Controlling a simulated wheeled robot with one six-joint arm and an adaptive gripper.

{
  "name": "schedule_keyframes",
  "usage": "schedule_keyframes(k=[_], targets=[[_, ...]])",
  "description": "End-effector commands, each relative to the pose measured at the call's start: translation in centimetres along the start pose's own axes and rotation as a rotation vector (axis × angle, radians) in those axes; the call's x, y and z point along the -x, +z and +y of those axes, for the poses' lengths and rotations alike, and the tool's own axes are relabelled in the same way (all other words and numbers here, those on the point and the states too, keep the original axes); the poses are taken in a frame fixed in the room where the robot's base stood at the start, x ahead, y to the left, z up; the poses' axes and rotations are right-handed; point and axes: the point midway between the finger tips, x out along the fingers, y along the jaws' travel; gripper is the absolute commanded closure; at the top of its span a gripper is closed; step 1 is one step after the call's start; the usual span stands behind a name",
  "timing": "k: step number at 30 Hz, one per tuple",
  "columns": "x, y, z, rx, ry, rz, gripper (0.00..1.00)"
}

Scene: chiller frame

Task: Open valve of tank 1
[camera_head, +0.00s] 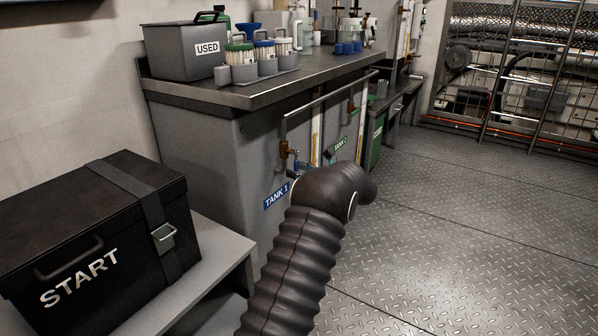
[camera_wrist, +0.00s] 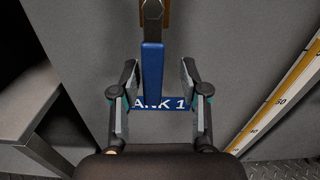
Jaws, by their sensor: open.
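The blue valve lever (camera_wrist: 152,72) of tank 1 points straight down in the wrist view, from a brass-coloured fitting at the top edge. My gripper (camera_wrist: 159,77) is open, with one finger on each side of the lever and a visible gap to both. The blue TANK 1 label (camera_wrist: 172,104) lies behind the fingers and the lever's lower end. In the head view, the label (camera_head: 276,196) is on the grey cabinet front, below a brass valve body (camera_head: 284,150). My arm hides most of my gripper there.
A yellow-and-white level scale (camera_wrist: 284,93) stands right of the lever, and a grey bench (camera_wrist: 22,95) is at left. A green TANK 2 label (camera_head: 341,144) is farther along the cabinet. A black START case (camera_head: 95,235) sits at left. The floor (camera_head: 450,230) at right is clear.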

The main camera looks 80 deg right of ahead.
Motion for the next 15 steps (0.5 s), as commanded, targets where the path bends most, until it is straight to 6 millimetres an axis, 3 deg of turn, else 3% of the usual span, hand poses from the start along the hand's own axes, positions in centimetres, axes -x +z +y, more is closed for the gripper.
schedule_keyframes(k=[7,15], targets=[[1.6,0.0,0.1,-0.001,0.001,0.001,0.55],[7.0,-0.1,-0.1,-0.001,-0.003,0.001,0.55]])
